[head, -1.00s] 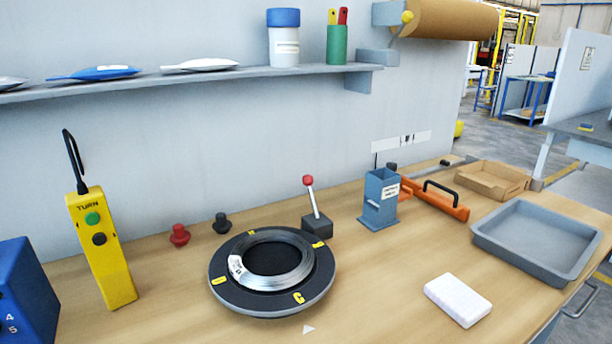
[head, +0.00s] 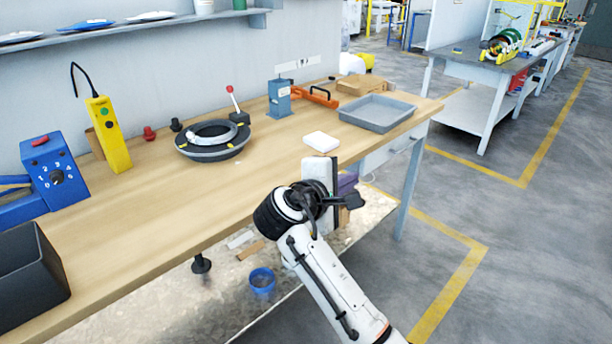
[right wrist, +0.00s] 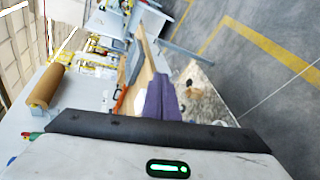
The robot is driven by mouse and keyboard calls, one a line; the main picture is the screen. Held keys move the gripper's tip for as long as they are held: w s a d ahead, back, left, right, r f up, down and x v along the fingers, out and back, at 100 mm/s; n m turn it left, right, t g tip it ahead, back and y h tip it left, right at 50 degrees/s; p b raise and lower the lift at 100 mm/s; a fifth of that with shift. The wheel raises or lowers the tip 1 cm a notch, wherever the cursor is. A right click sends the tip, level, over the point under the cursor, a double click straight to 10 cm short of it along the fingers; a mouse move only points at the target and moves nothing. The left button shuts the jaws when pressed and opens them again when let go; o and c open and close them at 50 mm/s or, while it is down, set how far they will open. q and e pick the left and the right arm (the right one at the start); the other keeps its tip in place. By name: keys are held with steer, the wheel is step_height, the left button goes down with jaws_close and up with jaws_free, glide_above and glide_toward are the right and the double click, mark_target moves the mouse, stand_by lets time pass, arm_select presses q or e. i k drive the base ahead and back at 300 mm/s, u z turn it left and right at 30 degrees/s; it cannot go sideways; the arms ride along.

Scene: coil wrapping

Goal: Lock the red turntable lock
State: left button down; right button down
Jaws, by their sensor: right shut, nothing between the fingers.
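The turntable (head: 212,140) is a dark disc with a silver wire coil ring lying on it, on the bench near the wall. A small red knob (head: 149,133) stands on the bench left of it, beside a black knob (head: 176,125). A lever with a red ball top (head: 230,90) stands on a dark block behind the turntable and leans. My right gripper (head: 347,184) is shut and empty, in front of the bench's front edge, well apart from these. Its purple fingers show in the right wrist view (right wrist: 160,98). My left gripper is not in view.
A yellow pendant (head: 109,134) and blue box (head: 52,170) stand left; a dark bin (head: 30,275) is nearer. A white block (head: 320,141) and grey tray (head: 377,112) lie right. The front middle of the bench top is clear.

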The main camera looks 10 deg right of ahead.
mark_target(230, 89)
steer(key=u, duration=0.55)
steer(key=k, duration=0.7)
steer(key=z, duration=0.1)
steer(key=i, duration=0.65)
steer(key=z, duration=1)
steer(key=i, duration=0.95)
steer(key=u, duration=0.75)
steer(key=i, duration=0.8)
steer(key=u, duration=0.9)
